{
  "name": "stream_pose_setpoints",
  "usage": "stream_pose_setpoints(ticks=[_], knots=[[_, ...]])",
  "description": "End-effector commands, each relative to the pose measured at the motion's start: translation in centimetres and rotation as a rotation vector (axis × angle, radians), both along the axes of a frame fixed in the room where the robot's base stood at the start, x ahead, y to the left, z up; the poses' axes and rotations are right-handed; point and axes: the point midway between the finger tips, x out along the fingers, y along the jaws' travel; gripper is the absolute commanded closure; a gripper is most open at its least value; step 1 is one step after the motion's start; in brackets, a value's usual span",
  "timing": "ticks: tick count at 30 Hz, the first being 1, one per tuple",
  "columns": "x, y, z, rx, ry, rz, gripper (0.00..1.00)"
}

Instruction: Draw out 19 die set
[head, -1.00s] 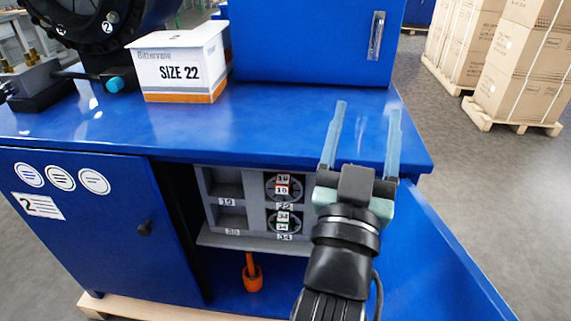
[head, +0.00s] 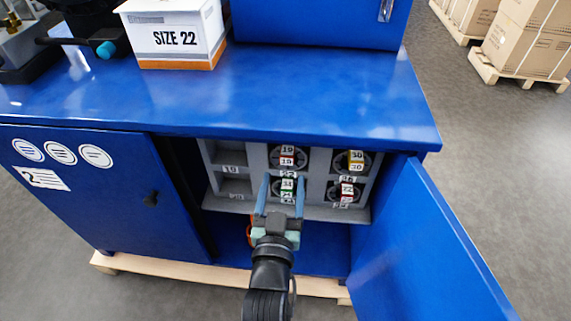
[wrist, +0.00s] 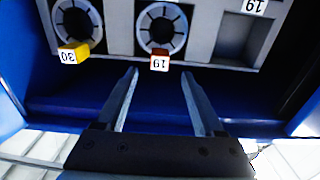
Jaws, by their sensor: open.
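The 19 die set (head: 288,156), a dark round die with a red tag, sits in the top middle compartment of the grey rack (head: 256,160). It also shows in the wrist view (wrist: 160,30), its 19 tag just beyond and between my fingertips. My gripper (head: 283,184) is open and empty, pointing into the cabinet. In the head view its fingers overlap the lower middle die set with a green tag (head: 287,184), partly hiding it. In the wrist view my gripper (wrist: 160,75) is apart from the 19 die set. The compartment labelled 19 (head: 228,154), at top left, is empty.
A yellow-tagged 30 die set (head: 352,161) is at top right, a red-tagged one (head: 343,191) below it. The lower left compartment (head: 236,186) is empty. The open blue door (head: 420,240) stands right; the worktop (head: 250,105) overhangs the rack.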

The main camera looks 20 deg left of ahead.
Motion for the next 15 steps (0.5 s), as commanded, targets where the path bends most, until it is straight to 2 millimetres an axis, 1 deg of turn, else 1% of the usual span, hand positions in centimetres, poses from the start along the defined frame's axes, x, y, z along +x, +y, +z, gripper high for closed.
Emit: stream_pose_setpoints(ticks=[1, 6, 15], knots=[[0.7, 0.1, -0.3, -0.001, -0.002, -0.001, 0.3], [2.7, 0.7, -0.3, 0.0, -0.003, -0.001, 0.3], [5.8, 1.6, -0.2, 0.001, -0.002, 0.0, 0.3]])
